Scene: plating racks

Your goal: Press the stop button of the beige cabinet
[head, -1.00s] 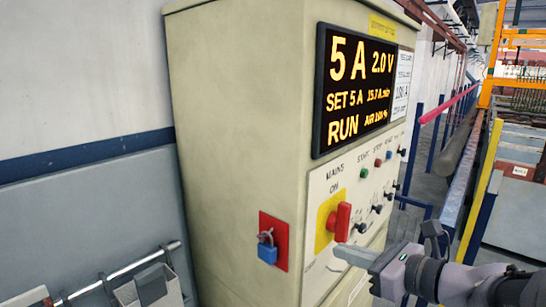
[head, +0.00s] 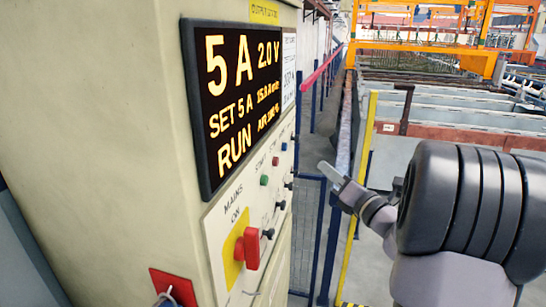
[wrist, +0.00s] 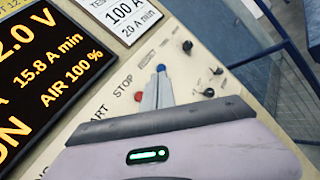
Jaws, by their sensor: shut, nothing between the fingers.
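The beige cabinet (head: 110,120) fills the left of the head view, its control panel (head: 222,222) facing right. The red stop button (head: 275,161) sits between the green start button (head: 264,180) and a blue button (head: 284,146). In the wrist view the red button (wrist: 138,94) shows beside the STOP label, just left of my fingers; the blue button (wrist: 161,68) is at their tips. The green button is hidden there. My gripper (head: 323,168) is shut and empty, right of the panel in the head view, apparently apart from it. Its fingers also show in the wrist view (wrist: 160,80).
A lit display (head: 238,100) reading RUN is above the buttons. A red mains switch (head: 247,247) sticks out lower on the panel, with black knobs (head: 279,205) beside the buttons. Blue posts and railing (head: 308,230) stand behind; grey tanks (head: 430,140) lie to the right.

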